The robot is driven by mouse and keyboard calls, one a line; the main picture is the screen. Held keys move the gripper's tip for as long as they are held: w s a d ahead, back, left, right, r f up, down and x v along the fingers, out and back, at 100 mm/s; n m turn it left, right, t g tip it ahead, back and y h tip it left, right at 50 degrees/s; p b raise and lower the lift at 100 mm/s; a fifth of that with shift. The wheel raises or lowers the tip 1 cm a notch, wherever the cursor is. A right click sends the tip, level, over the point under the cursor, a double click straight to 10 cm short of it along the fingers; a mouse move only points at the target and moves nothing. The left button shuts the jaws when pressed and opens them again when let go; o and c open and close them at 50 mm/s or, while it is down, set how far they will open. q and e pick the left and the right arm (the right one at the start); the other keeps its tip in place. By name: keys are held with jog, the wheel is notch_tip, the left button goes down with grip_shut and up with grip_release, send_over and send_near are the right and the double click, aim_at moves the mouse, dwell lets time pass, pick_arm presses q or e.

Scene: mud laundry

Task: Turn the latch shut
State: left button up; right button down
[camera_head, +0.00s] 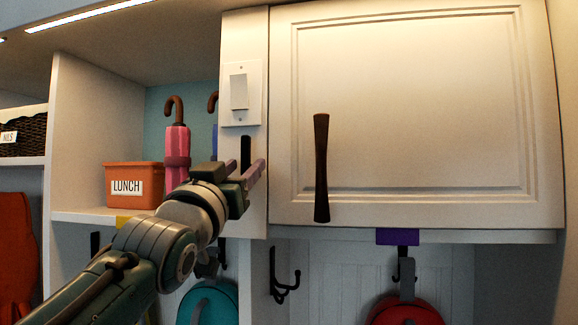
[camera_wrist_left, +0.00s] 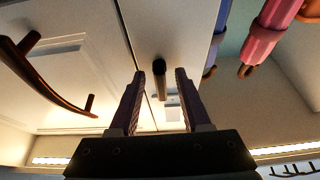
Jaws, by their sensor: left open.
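The latch (camera_head: 245,154) is a dark bar standing upright on the narrow white panel left of the cabinet door, below the light switch. It also shows in the left wrist view (camera_wrist_left: 160,80), between the two fingers. My left gripper (camera_head: 243,171) is open in front of the latch, with one finger on each side of its lower part. In the wrist view the fingers (camera_wrist_left: 160,74) show gaps to the latch on both sides. I cannot tell how deep the latch sits between them. The white cabinet door (camera_head: 430,110) looks closed and has a long brown handle (camera_head: 321,168). My right gripper is not in view.
A light switch (camera_head: 239,92) sits just above the latch. The open shelf at left holds an orange LUNCH bin (camera_head: 133,186) and a pink umbrella (camera_head: 177,150) close to my left wrist. Hooks (camera_head: 285,284) and hanging bags are below. Space before the door is clear.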

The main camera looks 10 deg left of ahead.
pick_arm(q)
jog(key=shift+c, duration=0.3)
grip_shut()
